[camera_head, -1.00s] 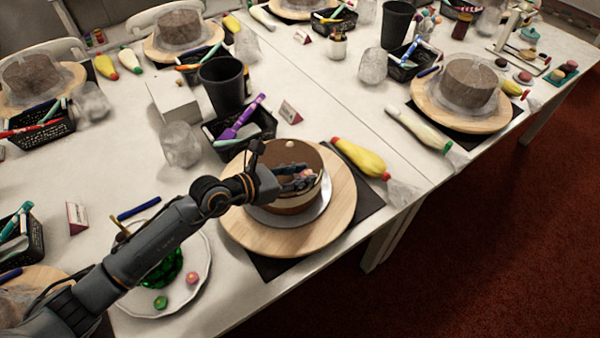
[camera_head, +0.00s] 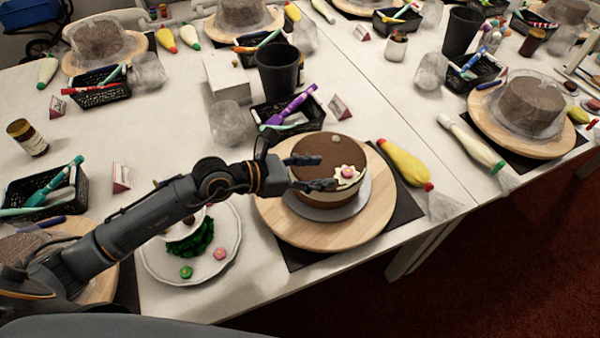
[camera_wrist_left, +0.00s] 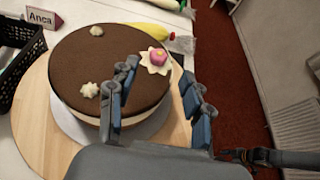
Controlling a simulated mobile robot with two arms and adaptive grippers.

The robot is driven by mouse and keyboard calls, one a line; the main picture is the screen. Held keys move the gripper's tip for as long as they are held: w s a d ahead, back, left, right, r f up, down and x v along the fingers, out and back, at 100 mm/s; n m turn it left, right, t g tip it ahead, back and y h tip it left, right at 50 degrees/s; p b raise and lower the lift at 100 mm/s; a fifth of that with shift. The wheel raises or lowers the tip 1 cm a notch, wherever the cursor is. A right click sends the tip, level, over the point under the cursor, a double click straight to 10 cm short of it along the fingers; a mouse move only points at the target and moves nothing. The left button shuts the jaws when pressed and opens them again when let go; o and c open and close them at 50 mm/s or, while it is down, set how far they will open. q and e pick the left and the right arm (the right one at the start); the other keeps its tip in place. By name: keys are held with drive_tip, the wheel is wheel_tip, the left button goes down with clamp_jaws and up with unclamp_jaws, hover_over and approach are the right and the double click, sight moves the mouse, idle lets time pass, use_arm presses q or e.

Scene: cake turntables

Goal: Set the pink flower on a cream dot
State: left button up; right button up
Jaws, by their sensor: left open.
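The pink flower (camera_head: 347,171) lies on a pale, pointed-edged cream shape near the front right rim of the brown-topped cake (camera_head: 316,153). It also shows in the left wrist view (camera_wrist_left: 158,58), just beyond my fingers. My left gripper (camera_head: 327,172) is open, with its fingers apart and nothing between them, to the left of the flower. In the left wrist view its two fingers (camera_wrist_left: 160,78) point towards the flower, apart from it. Other cream dots sit on the cake at the back (camera_wrist_left: 96,30) and at the left (camera_wrist_left: 88,90). My right gripper is not seen.
The cake stands on a wooden turntable (camera_head: 276,222). A white plate (camera_head: 155,262) with a green mound and small sweets lies to its left. A black basket of pens (camera_head: 287,112) and a dark cup (camera_head: 277,72) stand behind. A yellow piping bag (camera_head: 405,165) lies right.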

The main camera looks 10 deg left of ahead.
use_arm(q)
drive_tip(key=v, duration=0.4)
drive_tip(key=shift+s+a+r+b, duration=0.2)
drive_tip(key=shift+s+a+b, duration=0.05)
drive_tip(key=shift+b, duration=0.1)
